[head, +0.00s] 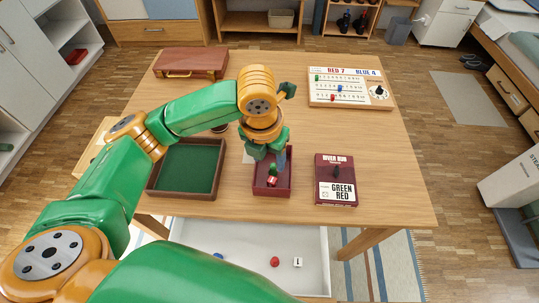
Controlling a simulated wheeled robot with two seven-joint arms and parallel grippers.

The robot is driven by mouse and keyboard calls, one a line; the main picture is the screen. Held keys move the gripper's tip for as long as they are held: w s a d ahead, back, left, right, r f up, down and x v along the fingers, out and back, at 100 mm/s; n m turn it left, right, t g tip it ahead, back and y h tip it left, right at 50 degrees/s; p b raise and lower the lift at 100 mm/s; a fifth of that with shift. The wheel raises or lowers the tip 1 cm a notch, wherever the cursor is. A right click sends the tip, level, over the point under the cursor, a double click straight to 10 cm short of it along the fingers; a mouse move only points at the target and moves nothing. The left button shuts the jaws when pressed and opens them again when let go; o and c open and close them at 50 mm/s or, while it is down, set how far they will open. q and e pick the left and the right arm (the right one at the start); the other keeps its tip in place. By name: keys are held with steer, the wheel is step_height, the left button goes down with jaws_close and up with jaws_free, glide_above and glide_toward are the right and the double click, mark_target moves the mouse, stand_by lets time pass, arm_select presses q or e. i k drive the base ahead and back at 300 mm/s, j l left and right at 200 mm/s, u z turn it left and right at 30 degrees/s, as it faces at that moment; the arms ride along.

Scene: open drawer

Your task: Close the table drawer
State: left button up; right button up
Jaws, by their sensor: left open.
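The table drawer (312,240) is pulled out at the near side of the wooden table (390,195). Its white inside shows, holding a red piece (275,262), a white tile (298,262) and a blue piece at the left. My left arm covers the drawer's left and near parts, so most of its front is hidden. My left gripper (267,160) is over the tabletop, at the far end of a small maroon tray (272,192), well beyond the drawer. Its jaws are open, and I see nothing held. My right gripper is not in view.
A green-lined tray (218,172) stands left of the maroon tray, which holds a red die and a green piece. A game box (336,182) lies at the right. A briefcase (191,63) and a scoreboard (350,88) are at the back. The table's middle right is clear.

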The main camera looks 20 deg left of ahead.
mark_target(251, 246)
steer(key=k, duration=1.5)
